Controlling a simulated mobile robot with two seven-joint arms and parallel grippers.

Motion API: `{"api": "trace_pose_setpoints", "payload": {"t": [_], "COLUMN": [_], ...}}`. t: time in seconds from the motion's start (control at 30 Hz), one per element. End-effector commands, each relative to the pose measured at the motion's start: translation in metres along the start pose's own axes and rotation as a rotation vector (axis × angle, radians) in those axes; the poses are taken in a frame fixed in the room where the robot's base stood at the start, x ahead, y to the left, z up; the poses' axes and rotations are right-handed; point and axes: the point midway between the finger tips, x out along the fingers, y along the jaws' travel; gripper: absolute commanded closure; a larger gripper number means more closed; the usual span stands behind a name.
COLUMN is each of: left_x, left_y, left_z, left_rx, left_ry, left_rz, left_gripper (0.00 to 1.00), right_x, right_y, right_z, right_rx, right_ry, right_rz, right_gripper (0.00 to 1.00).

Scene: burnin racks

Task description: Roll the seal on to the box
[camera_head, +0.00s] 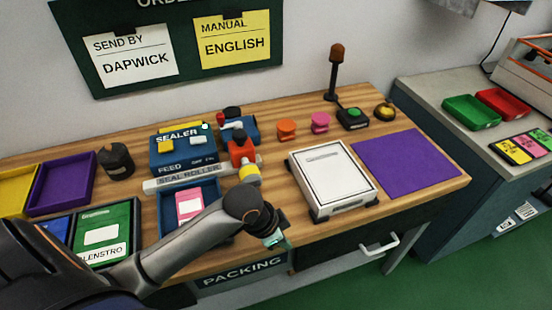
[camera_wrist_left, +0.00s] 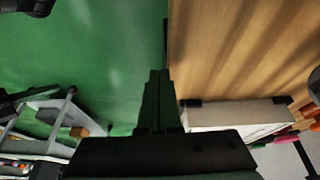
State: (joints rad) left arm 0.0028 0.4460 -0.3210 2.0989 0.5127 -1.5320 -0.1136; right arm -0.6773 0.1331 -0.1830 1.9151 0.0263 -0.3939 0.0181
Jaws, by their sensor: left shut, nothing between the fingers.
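The sealer (camera_head: 183,150) is a blue unit with the word SEALER, standing at the back of the packing table. A pale holder marked SEAL ROLLER (camera_head: 190,180) lies in front of it. A red-orange tool with a yellow part (camera_head: 242,155) stands at the holder's right end; I cannot tell if it is the roller. A flat white box (camera_head: 330,172) with dark corners lies right of it; it also shows in the left wrist view (camera_wrist_left: 240,115). My left gripper (camera_head: 278,243) is shut and empty, near the table's front edge, left of the box and apart from it.
A purple mat (camera_head: 407,162) lies right of the box. Orange (camera_head: 287,128) and pink (camera_head: 320,122) spools, a green button (camera_head: 352,115) and a bell (camera_head: 385,112) stand behind. A green tray (camera_head: 105,228) is at left. Bare wood shows around the box.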

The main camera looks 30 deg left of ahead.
Motion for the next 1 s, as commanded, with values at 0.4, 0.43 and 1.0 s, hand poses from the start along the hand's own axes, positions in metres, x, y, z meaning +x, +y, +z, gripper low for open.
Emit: {"api": "trace_pose_setpoints", "payload": {"t": [0.4,0.43,1.0], "left_x": [-0.051,-0.059,-0.121], "left_y": [-0.111,-0.122,-0.193], "left_z": [-0.057,-0.061,-0.084], "left_rx": [0.123,0.121,0.066], "left_ry": [-0.059,-0.062,-0.041], "left_rz": [0.003,0.003,0.014], "left_gripper": [1.00,1.00,1.00], "right_x": [-0.001,-0.001,0.000], "right_y": [-0.002,-0.002,-0.001], "right_z": [0.004,0.004,0.002], "right_rx": [0.002,0.002,0.002], "right_ry": [-0.008,-0.007,-0.003], "right_rz": [-0.003,-0.003,-0.001], "right_gripper": [1.00,1.00,1.00]}}
